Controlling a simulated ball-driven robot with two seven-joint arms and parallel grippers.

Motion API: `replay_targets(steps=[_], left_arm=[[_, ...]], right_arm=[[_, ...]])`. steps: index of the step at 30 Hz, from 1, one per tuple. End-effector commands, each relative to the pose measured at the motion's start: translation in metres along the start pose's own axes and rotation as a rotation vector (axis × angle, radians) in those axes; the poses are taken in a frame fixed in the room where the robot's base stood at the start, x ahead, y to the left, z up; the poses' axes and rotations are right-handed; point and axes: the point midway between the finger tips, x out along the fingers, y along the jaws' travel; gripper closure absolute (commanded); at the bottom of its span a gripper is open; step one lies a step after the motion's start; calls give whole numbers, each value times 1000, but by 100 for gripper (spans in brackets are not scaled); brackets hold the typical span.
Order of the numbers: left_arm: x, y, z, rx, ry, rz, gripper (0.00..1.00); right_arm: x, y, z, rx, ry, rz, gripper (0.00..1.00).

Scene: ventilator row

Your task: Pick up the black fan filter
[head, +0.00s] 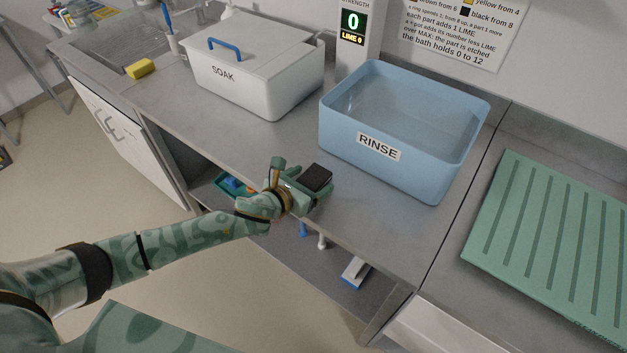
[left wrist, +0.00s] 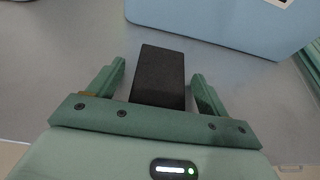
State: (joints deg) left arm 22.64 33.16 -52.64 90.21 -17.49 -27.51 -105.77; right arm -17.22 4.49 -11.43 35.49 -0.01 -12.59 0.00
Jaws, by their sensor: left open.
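The black fan filter (head: 316,178) is a small dark block on the grey counter, in front of the blue RINSE basin. In the left wrist view the filter (left wrist: 158,76) lies between the two fingers, with a gap on each side. My left gripper (head: 304,186) is open around it; its fingers also show in the left wrist view (left wrist: 158,82). The near end of the filter is hidden behind the gripper body. My right gripper is not in view.
The blue RINSE basin (head: 365,125) stands just behind the filter. A white SOAK box (head: 262,98) with a blue handle is at the back left, near a yellow sponge (head: 141,68). A green ribbed mat (head: 545,240) lies at the right. An open shelf (head: 310,265) is below the counter.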

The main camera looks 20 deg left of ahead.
Motion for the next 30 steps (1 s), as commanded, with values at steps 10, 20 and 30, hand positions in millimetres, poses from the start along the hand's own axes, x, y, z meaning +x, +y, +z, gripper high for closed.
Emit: replay_targets(steps=[10, 20, 30], left_arm=[[-1, 0, 1, 0, 0, 0, 69], [-2, 0, 4, 0, -1, 0, 69], [-29, -20, 56, 0, -5, -4, 69]], right_arm=[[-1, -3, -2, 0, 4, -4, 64], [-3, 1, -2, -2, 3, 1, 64], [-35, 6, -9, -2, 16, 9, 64]])
